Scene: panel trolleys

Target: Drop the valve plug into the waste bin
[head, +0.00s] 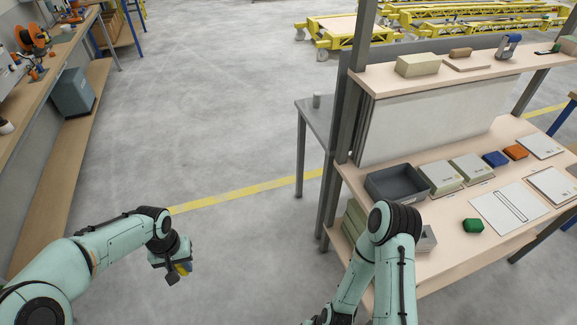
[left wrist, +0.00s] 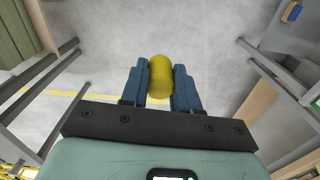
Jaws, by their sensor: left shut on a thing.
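The valve plug looks like a yellow cylinder (left wrist: 160,77) between the two blue fingers of my left gripper (left wrist: 160,85) in the left wrist view. The fingers are shut on its sides. In the head view my left gripper (head: 179,269) hangs over bare floor at lower left, with a bit of yellow showing at its fingers. A grey-blue box-shaped bin (head: 72,95) stands on the low shelf at the upper left, well apart from the gripper; it may be the waste bin. My right arm shows at lower right, but its gripper is out of the picture.
Yellow trolleys (head: 350,32) stand at the back. The floor (head: 220,110) between the benches is clear.

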